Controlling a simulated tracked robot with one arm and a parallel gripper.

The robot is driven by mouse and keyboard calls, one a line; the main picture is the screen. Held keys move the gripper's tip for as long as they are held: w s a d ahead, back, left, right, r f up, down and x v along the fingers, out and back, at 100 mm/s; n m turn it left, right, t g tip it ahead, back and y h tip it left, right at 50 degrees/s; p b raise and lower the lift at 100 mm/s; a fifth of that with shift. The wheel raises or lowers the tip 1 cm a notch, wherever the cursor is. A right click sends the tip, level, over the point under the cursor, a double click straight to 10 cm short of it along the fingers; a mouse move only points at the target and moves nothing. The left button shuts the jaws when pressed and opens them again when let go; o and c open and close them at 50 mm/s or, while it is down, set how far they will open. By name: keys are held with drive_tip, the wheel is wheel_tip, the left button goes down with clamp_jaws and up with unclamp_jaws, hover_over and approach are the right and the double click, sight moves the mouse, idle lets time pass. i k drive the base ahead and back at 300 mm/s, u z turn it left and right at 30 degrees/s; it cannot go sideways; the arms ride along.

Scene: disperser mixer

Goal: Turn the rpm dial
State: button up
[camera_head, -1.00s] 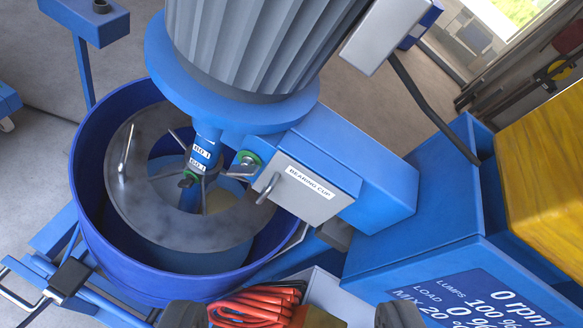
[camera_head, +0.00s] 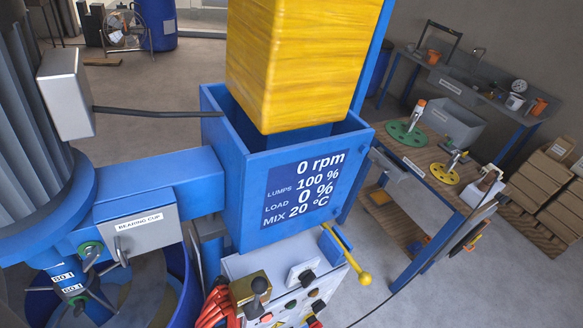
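The grey control panel (camera_head: 240,265) stands at the bottom middle, below the blue display box. It carries a yellow block with dark knobs (camera_head: 258,289), a light plate with a dark switch, and several small coloured buttons. I cannot tell which of these is the rpm dial; the panel's lower part is cut off by the frame edge. The display (camera_head: 304,188) reads 0 rpm, lumps 100 %, load 0 %, mix 20 °C. My gripper does not show in this frame.
The mixer motor and blue vessel (camera_head: 180,285) stand at left. A yellow column (camera_head: 300,60) rises from the blue box. A yellow-handled lever (camera_head: 345,250) sticks out right of the panel. A cart with coloured discs (camera_head: 405,133) stands at right. Orange cables (camera_head: 215,308) hang beside the panel.

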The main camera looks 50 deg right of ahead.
sight(319, 304)
drive_tip(key=z, duration=0.35)
drive_tip(key=k, duration=0.55)
drive_tip(key=z, duration=0.7)
